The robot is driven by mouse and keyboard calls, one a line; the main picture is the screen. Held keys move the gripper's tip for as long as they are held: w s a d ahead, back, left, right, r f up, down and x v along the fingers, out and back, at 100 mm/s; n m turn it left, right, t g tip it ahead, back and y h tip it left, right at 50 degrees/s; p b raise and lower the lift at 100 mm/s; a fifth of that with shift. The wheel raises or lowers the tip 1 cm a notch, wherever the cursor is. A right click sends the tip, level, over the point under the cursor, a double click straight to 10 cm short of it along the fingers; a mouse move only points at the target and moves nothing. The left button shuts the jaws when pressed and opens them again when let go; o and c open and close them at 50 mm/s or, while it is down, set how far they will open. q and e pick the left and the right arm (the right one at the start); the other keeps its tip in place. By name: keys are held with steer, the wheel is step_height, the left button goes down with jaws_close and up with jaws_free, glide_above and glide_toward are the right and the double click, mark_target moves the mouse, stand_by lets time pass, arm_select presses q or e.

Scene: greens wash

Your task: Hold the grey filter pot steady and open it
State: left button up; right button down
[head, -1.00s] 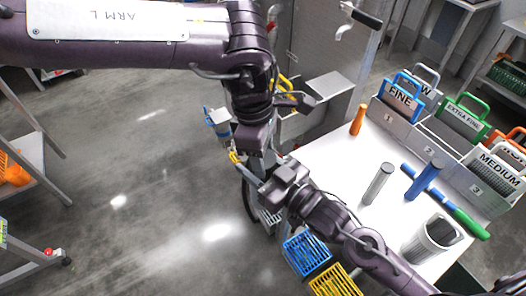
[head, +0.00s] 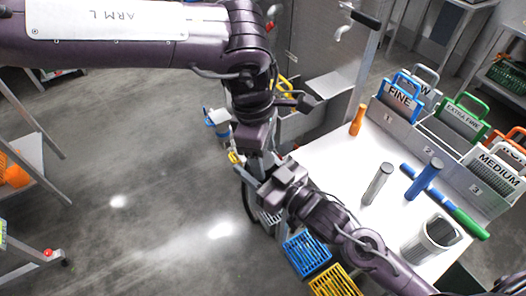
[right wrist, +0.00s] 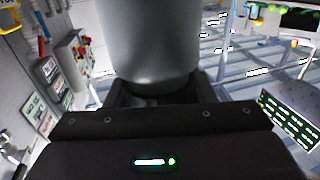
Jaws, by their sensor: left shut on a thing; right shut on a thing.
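The grey filter pot is a smooth grey cylinder (right wrist: 152,45) that fills the upper middle of the right wrist view. My right gripper (right wrist: 155,92) is shut on its lower part from the side. In the head view my right gripper (head: 272,184) reaches in from the lower right. My left gripper (head: 256,165) comes down from above and is shut at the same spot. The arms hide most of the pot there, so what exactly the left jaws grip is hard to see. The pot's top is out of the right wrist view.
A white table (head: 331,157) at the right holds a grey cylinder (head: 377,184), an orange bottle (head: 357,120), a blue-and-green rod (head: 466,222), a pale open container (head: 431,240) and labelled racks. Blue (head: 306,253) and yellow (head: 335,283) baskets stand below. Open floor lies left.

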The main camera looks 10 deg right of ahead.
arm_select(q)
steer(key=o, duration=0.3)
steer(key=shift+d+r, duration=0.1)
steer(key=shift+d, duration=0.1)
steer(key=shift+a, duration=0.1)
steer(key=shift+o, duration=0.4)
step_height(320, 180, up, 4)
steer(key=shift+r, duration=0.2)
step_height(320, 180, up, 7)
steer(key=a+m, duration=0.2)
steer(key=m, duration=0.1)
steer(key=shift+g, duration=0.3)
steer(key=f, duration=0.8)
steer(key=d+f, duration=0.1)
steer(key=f, duration=0.2)
steer(key=shift+s+f, duration=0.15)
steer(key=shift+f, duration=0.25)
